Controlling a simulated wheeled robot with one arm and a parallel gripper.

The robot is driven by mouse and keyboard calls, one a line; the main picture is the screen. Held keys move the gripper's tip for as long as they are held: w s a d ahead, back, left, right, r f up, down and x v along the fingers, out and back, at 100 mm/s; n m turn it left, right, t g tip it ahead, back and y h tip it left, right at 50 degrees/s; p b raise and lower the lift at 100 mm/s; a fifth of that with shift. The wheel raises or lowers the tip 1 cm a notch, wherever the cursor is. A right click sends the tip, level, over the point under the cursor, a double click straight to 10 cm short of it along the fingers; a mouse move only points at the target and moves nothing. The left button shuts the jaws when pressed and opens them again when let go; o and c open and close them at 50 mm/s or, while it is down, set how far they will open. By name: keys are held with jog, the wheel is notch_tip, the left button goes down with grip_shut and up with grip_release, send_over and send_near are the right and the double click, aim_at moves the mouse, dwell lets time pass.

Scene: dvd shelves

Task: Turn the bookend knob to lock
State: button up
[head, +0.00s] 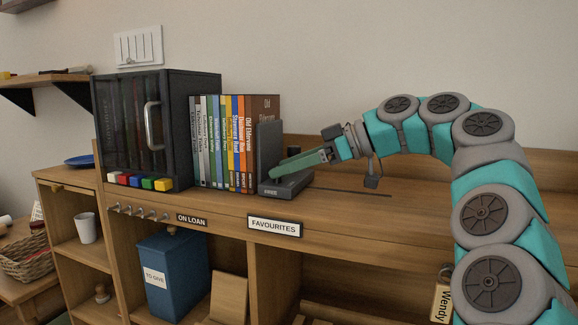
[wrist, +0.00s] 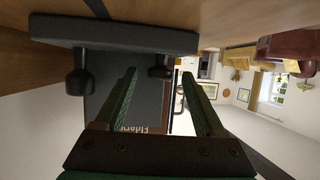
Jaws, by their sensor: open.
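The dark grey bookend (head: 269,146) stands upright against the right end of the row of DVDs, its flat base (head: 287,187) on the shelf top. In the wrist view, the bookend's base (wrist: 115,38) runs across the top, with two dark knobs on it. One knob (wrist: 80,78) is left of my fingers. The other knob (wrist: 160,70) appears between my fingertips; I cannot tell whether they touch it. My gripper (head: 276,172) reaches in from the right, just above the base, with green fingers; it also shows in the wrist view (wrist: 160,82), open and empty. Its fingers hide the knobs in the head view.
Several DVDs (head: 222,143) stand left of the bookend, beside a dark glass-fronted cabinet (head: 180,125) with a handle. A FAVOURITES label (head: 274,225) is on the shelf's front edge. The shelf top right of the bookend is mostly clear, with a dark slot (head: 350,191).

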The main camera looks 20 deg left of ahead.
jog(key=p+v, duration=0.1)
jog(key=v, duration=0.5)
jog(key=shift+w+d+r, duration=0.1)
jog(key=shift+r, duration=0.05)
jog(key=shift+p+v, duration=0.4)
jog(key=shift+v, duration=0.35)
